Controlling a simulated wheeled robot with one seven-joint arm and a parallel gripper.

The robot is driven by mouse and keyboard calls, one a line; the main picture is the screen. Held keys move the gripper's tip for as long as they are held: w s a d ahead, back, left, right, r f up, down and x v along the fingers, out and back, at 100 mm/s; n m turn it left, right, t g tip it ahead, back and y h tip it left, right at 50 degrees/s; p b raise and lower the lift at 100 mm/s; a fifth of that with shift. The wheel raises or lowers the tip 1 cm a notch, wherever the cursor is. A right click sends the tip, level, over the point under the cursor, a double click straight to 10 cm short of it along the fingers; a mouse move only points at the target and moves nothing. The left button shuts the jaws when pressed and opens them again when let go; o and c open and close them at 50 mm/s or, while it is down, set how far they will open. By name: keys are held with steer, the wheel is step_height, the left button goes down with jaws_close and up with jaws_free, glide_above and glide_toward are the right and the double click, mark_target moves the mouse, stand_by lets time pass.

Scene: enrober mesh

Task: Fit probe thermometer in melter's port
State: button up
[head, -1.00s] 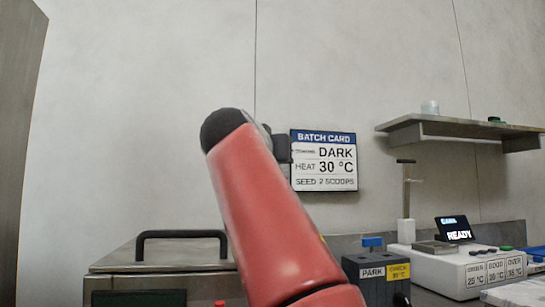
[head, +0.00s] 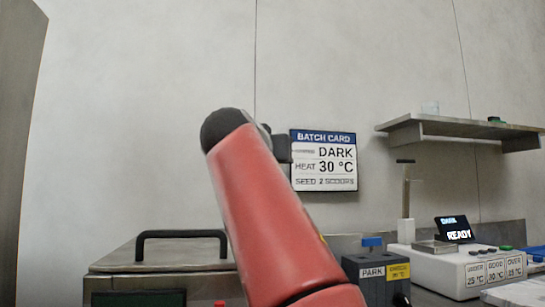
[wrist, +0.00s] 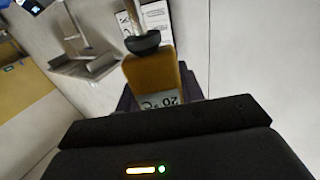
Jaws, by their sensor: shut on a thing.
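The probe thermometer (wrist: 152,75) shows in the wrist view, with a tan-yellow body, a black collar, a metal stem and a display that reads 20 °C upside down. My gripper (wrist: 158,98) is shut on its body, with a dark finger on each side. The stem points away from the gripper, and its tip is cut off by the top edge of the picture. A steel cabinet (head: 180,256) with a black lid handle stands at lower left in the head view. It may be the melter; I cannot make out a port.
A batch card (head: 324,160) on the wall reads DARK, 30 °C. At right are a dark PARK block (head: 371,287) with a blue knob, a white instrument (head: 437,270) with a READY screen, and a wall shelf (head: 450,130). My red arm blocks the middle.

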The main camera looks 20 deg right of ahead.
steer(key=shift+f+b, duration=3.95)
steer(key=shift+f, duration=0.15)
steer(key=shift+r, duration=0.15)
